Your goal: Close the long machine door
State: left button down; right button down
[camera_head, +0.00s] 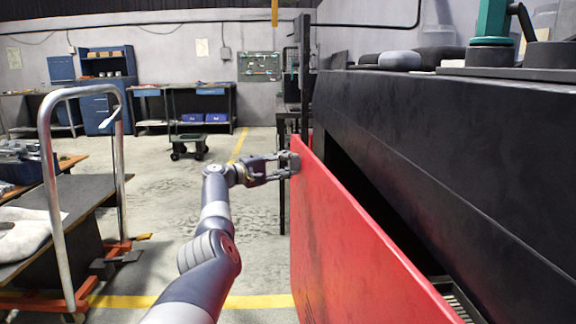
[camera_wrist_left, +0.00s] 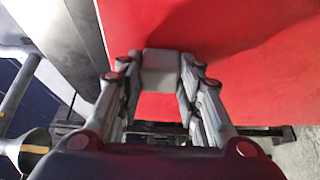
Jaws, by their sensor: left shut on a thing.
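The long machine door (camera_head: 350,245) is a red panel along the black machine (camera_head: 450,140) in the head view. It stands out from the machine, with a dark gap between them. My left gripper (camera_head: 291,163) is at the door's far end, shut on a pale grey block-like handle (camera_head: 295,162). In the left wrist view the fingers of my left gripper (camera_wrist_left: 161,75) close on both sides of this handle (camera_wrist_left: 161,58), in front of the red door surface (camera_wrist_left: 235,40). My right gripper is not in view.
A cart with a metal hoop handle (camera_head: 50,170) stands at the left. A small dark trolley (camera_head: 189,147) stands on the open floor behind my arm. Workbenches and a blue cabinet (camera_head: 108,88) line the back wall.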

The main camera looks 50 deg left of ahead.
pick_arm(q)
jog(key=shift+w+d, duration=0.1)
jog(key=shift+w, duration=0.1)
jog(key=c, duration=1.1)
grip_release()
jog(key=shift+s, duration=0.15)
jog(key=s, duration=0.4)
jog(key=s+a, duration=0.1)
jog(key=s, duration=0.2)
jog(key=s+a, duration=0.1)
jog(key=s, duration=0.3)
jog(key=shift+s, duration=0.3)
